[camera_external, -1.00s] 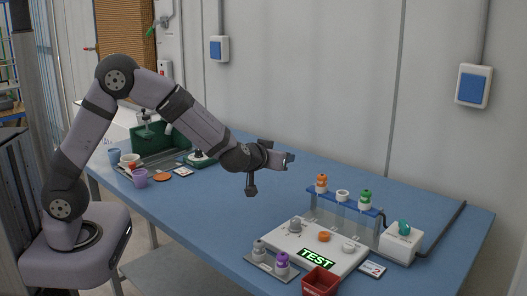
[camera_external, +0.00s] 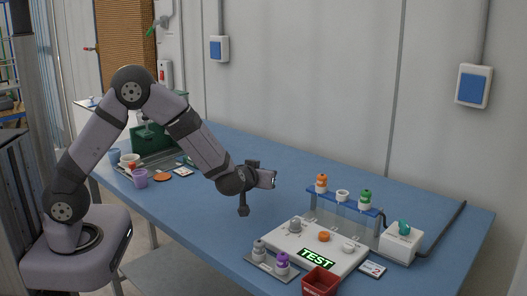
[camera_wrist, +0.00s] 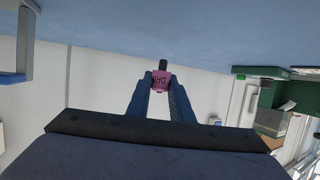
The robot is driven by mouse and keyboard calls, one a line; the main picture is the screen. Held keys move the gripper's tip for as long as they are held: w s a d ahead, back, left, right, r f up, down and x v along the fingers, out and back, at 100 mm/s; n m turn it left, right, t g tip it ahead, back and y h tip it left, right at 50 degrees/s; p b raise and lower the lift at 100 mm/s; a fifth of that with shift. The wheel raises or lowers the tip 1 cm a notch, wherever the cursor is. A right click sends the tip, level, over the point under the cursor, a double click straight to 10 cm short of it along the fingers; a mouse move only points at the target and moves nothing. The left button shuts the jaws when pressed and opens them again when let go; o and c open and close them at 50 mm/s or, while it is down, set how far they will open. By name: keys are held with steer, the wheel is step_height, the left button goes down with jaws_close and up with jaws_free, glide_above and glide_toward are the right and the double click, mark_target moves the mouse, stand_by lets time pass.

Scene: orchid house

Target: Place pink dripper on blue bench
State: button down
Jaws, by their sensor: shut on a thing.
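My gripper (camera_external: 270,179) is above the middle of the blue bench (camera_external: 335,183) and points to the right in the external view. In the wrist view my gripper (camera_wrist: 161,84) is shut on the pink dripper (camera_wrist: 160,83), a small pink piece with dark letters and a dark tip. The dripper sits between the two fingertips, apart from the bench. It cannot be made out in the external view. The blue bench also fills the top of the wrist view (camera_wrist: 150,25).
At the right of the bench stand a white TEST board (camera_external: 294,247), a blue tube rack (camera_external: 341,204), a white box (camera_external: 401,243) and a red bin (camera_external: 320,282). Cups and a green box (camera_external: 150,139) stand at the left. The middle of the bench is clear.

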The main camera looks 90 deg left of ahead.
steer(key=shift+f, duration=1.9)
steer(key=shift+f, duration=0.1)
steer(key=c, duration=1.6)
jaws_free()
steer(key=shift+d+r, duration=0.1)
steer(key=shift+r, duration=0.1)
steer(key=shift+s+d+r, duration=0.1)
steer(key=shift+d, duration=0.2)
steer(key=v, duration=1.1)
steer(key=shift+s, duration=0.1)
